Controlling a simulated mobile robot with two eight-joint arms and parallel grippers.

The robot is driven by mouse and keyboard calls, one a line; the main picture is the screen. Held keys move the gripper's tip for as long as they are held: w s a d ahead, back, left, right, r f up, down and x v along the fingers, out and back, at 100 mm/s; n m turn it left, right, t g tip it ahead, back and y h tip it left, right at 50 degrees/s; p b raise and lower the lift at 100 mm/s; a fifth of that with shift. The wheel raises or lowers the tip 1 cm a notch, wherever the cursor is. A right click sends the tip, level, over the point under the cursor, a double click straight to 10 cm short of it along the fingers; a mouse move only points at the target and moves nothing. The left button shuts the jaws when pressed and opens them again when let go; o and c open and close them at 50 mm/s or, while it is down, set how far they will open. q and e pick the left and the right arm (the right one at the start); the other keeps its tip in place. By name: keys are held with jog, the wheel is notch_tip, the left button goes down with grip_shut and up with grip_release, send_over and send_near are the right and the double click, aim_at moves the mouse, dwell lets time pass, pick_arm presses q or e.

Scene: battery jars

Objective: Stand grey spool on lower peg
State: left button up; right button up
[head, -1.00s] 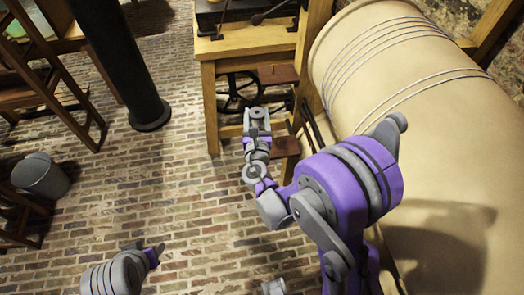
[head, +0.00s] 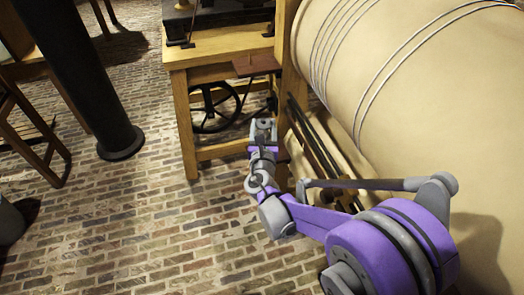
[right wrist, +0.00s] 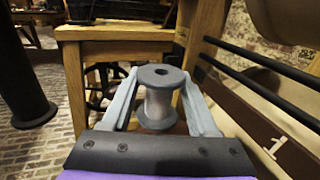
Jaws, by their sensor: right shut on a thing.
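The grey spool (right wrist: 158,106) stands upright between the two fingers of my right gripper (right wrist: 160,78) in the right wrist view, its round top flange with a dark centre hole facing up. The fingers are shut on it from both sides. In the head view my right gripper (head: 263,128) is in front of the wooden bench, left of the large tan cylinder; the spool is too small to make out clearly there. I cannot identify the lower peg for certain. Two dark rods (right wrist: 262,62) run at the right of the wrist view. My left gripper is not in view.
The wooden bench (head: 232,52) with a dark spoked wheel (head: 212,106) beneath stands ahead. The big tan cylinder (head: 420,90) fills the right. A black column (head: 90,80) stands left. Brick floor (head: 140,215) is open between.

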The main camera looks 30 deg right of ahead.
notch_tip(320, 180, down, 7)
jog(key=shift+f+b, duration=0.2)
jog(key=shift+b, duration=0.9)
jog(key=shift+f, duration=0.15)
jog(key=o, duration=1.3)
jog(key=shift+r, duration=0.3)
jog(key=p+v, duration=0.1)
jog(key=v, duration=1.1)
jog(key=shift+f, duration=0.1)
